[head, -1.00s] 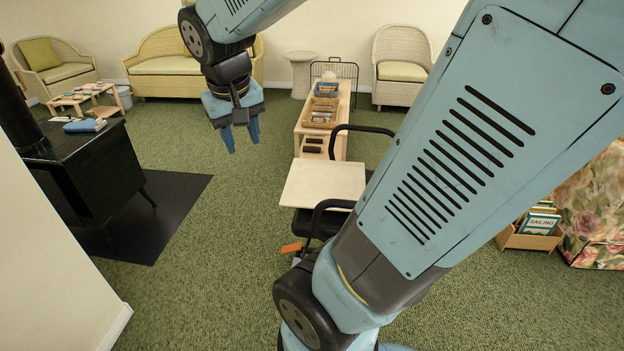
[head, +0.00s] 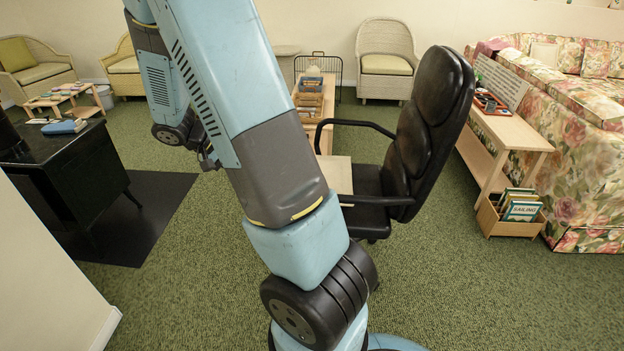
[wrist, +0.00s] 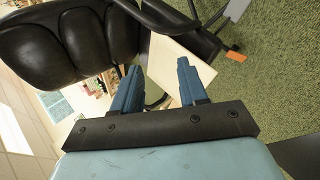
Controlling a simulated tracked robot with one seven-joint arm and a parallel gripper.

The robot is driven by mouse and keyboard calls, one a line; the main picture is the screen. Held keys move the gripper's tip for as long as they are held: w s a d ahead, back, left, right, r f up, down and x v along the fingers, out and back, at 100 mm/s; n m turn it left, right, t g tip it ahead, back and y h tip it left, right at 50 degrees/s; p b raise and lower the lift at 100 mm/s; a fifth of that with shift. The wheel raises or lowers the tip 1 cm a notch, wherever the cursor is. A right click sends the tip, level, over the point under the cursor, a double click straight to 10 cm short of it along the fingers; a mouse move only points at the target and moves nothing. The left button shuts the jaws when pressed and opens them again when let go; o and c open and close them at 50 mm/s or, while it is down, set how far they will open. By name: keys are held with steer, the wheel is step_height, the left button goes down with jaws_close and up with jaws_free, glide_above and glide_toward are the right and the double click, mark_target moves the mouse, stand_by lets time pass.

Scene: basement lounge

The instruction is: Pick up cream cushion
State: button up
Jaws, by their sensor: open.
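My gripper (wrist: 158,86) is open and empty, with two blue fingers apart in the wrist view. In the head view the fingers are mostly hidden behind my arm. My gripper is well away from the cushion, with the black office chair (head: 430,125) between them in the head view.
A pale board (wrist: 178,68) lies at the chair seat, beyond my fingers. A slatted-shelf table (head: 515,132) and a book box (head: 510,222) stand before the sofa. A black desk (head: 70,165) is at left. Green carpet (head: 470,290) is free at front right.

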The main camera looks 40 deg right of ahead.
steer(key=w+d+f+n+t+h, duration=0.1)
steer(key=d+f+n+t+h, duration=0.2)
steer(key=f, duration=0.9)
steer(key=w+d+f+n+t+h, duration=0.1)
steer(key=d+f+h, duration=0.3)
steer(key=f, duration=0.8)
steer(key=w+d+f+n+t+h, duration=0.1)
steer(key=d+f+n+t+h, duration=0.3)
steer(key=f, duration=0.8)
steer(key=shift+m+g+y, duration=0.7)
steer(key=shift+m+g, duration=0.1)
steer(key=shift+g, duration=0.1)
steer(key=d, duration=0.5)
steer(key=w+d, duration=0.1)
steer(key=d, duration=0.4)
steer(key=w+d, duration=0.1)
steer(key=d, duration=0.3)
steer(key=shift+w+d+r, duration=0.1)
steer(key=shift+d+r, duration=0.2)
steer(key=shift+d, duration=0.1)
jaws_close()
